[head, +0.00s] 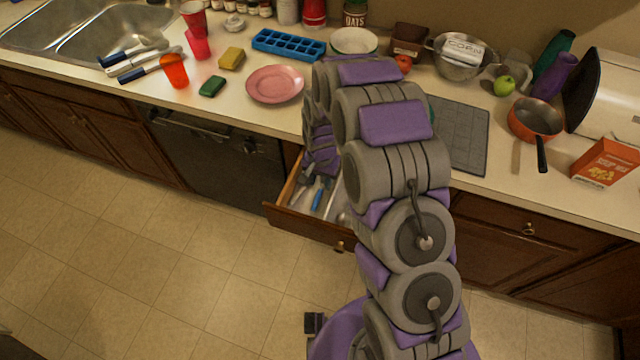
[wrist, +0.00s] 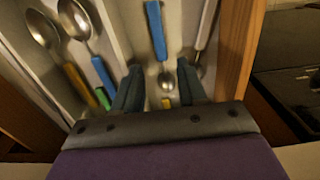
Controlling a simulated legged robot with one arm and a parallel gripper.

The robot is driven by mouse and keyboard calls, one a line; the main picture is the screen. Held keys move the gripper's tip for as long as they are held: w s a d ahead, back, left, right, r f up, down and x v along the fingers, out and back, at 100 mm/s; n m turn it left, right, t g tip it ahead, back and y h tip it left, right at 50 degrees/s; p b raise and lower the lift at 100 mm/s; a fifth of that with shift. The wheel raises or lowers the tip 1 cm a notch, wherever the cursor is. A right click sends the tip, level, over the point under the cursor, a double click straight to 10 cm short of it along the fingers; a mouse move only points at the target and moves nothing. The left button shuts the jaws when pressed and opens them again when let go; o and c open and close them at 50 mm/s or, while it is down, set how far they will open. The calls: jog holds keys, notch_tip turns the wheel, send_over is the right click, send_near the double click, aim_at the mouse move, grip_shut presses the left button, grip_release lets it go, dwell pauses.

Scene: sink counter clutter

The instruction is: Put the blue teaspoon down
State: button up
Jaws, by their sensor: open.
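The blue teaspoon (wrist: 155,30) lies in the open drawer (head: 307,228), its blue handle pointing away from my gripper and its small metal bowl near the fingers. My gripper (wrist: 159,68) is open, with one finger on each side of the spoon's bowl end. I see no finger closed on it. Another blue-handled spoon (wrist: 103,76) lies to the left beside a yellow-handled spoon (wrist: 75,77). In the head view a blue handle (head: 318,196) shows in the drawer, and my arm hides the gripper.
A white-handled utensil (wrist: 206,25) lies right of the teaspoon, near the drawer's wooden side wall (wrist: 241,40). The counter above holds a pink plate (head: 275,84), a blue ice tray (head: 288,45) and a grey mat (head: 460,135). The floor before the drawer is clear.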

aim_at(321, 191)
jog(key=s+d+r+n, duration=0.1)
jog(key=s+d+r, duration=0.25)
jog(key=r, duration=0.45)
jog(key=s+d+r+p, duration=0.1)
jog(key=s+d+r, duration=0.1)
jog(key=s+r, duration=0.4)
jog(key=s+d+r+n, duration=0.1)
jog(key=s+d+r, duration=0.15)
jog(key=r, duration=0.65)
jog(key=s+d+r+n, duration=0.1)
jog(key=s+d+r, duration=0.1)
jog(key=s, duration=0.9)
jog(key=s+d+r+n+g, duration=0.1)
jog(key=s+d+r, duration=0.2)
jog(key=s, duration=0.9)
notch_tip(321, 191, up, 2)
jog(key=shift+d+r, duration=0.2)
jog(key=shift+a, duration=0.1)
